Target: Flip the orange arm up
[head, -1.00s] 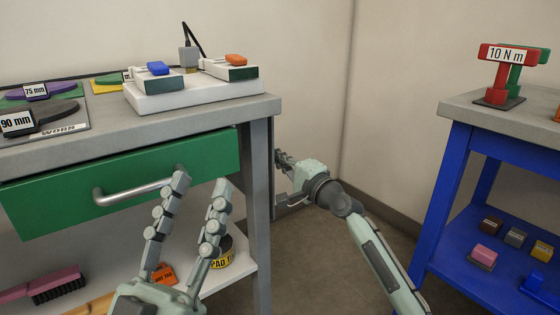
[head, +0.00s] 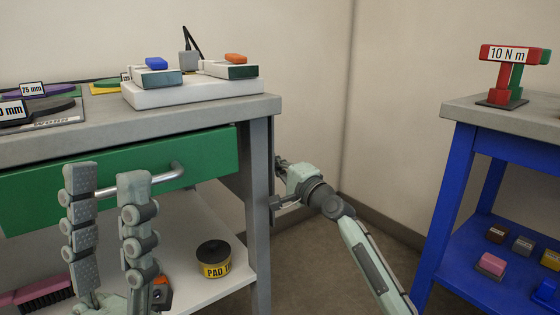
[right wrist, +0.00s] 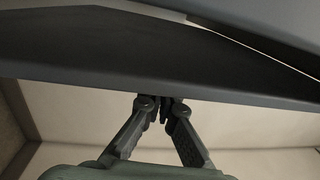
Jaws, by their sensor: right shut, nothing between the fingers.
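A small orange piece (head: 236,57), possibly the orange arm, lies flat on the right grey-and-green box (head: 232,71) on the white base at the bench's back right. My left gripper (head: 107,172) is open and empty, its fingers upright in front of the green drawer, well below and left of the orange piece. My right gripper (head: 278,162) is beside the bench's right side, below the top and apart from the orange piece. In the right wrist view its fingertips (right wrist: 161,103) are together, empty, at the edge of a dark panel (right wrist: 140,60); contact is unclear.
The green drawer (head: 205,150) has a metal handle (head: 165,178) partly behind my left fingers. A blue piece (head: 156,63) sits on the neighbouring box. A pad tub (head: 214,259) stands on the lower shelf. A blue table (head: 445,210) stands right, with floor between.

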